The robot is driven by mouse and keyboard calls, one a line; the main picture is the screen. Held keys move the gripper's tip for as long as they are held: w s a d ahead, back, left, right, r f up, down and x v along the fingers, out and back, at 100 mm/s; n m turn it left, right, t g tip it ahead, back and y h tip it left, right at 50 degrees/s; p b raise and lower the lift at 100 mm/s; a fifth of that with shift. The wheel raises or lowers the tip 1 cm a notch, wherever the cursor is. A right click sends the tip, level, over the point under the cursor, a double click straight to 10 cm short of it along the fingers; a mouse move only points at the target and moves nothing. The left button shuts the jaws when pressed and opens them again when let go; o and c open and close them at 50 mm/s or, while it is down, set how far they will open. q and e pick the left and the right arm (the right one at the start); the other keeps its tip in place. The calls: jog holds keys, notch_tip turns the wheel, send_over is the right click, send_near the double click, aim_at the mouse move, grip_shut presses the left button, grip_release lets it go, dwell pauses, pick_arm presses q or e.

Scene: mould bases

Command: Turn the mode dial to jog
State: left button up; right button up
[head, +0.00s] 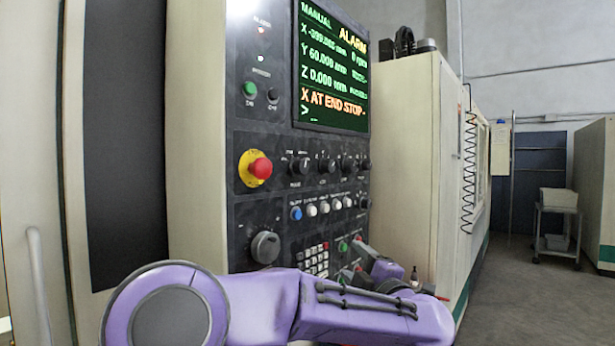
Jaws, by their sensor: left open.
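The control panel (240,200) stands upright on the machine, facing me at an angle. A row of black rotary dials crosses its middle. The leftmost dial (300,166) has small labels around it, too small to read surely; I cannot tell for certain which dial is the mode dial. A larger grey dial (265,247) sits lower left. The screen (331,70) reads MANUAL, ALARM and X AT END STOP. My left gripper (354,265) is low in front of the panel, right of the keypad, below the dial row. It is open, its fingers partly hidden. My right gripper is out of view.
A red emergency stop button (261,168) on a yellow plate sticks out left of the dials. Small push buttons (311,209) line up below them. A keypad (314,260) is partly behind my arm. A cart (557,225) stands far right on open floor.

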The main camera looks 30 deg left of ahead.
aim_at(303, 168)
pick_arm(q)
jog(key=s+r+n+g+p, duration=0.1)
jog(key=s+r+n, duration=0.15)
jog(key=r, duration=0.35)
jog(key=s+a+r+n+g+y, duration=0.1)
jog(key=s+r+n, duration=0.15)
jog(key=r, duration=0.45)
jog(key=s+r+n+g+p, duration=0.1)
jog(key=s+r+n, duration=0.1)
jog(key=s+r, duration=0.3)
jog(key=p+x, duration=0.1)
jog(key=x, duration=0.2)
jog(key=p+x, duration=0.1)
jog(key=x, duration=0.3)
jog(key=w+p+x, duration=0.1)
jog(key=x, duration=0.3)
jog(key=shift+d+r, duration=0.3)
jog(key=shift+d, duration=0.05)
jog(key=shift+w+f, duration=0.1)
jog(key=shift+w, duration=0.15)
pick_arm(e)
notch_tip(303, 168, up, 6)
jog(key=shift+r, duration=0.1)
pick_arm(q)
jog(key=c, duration=1)
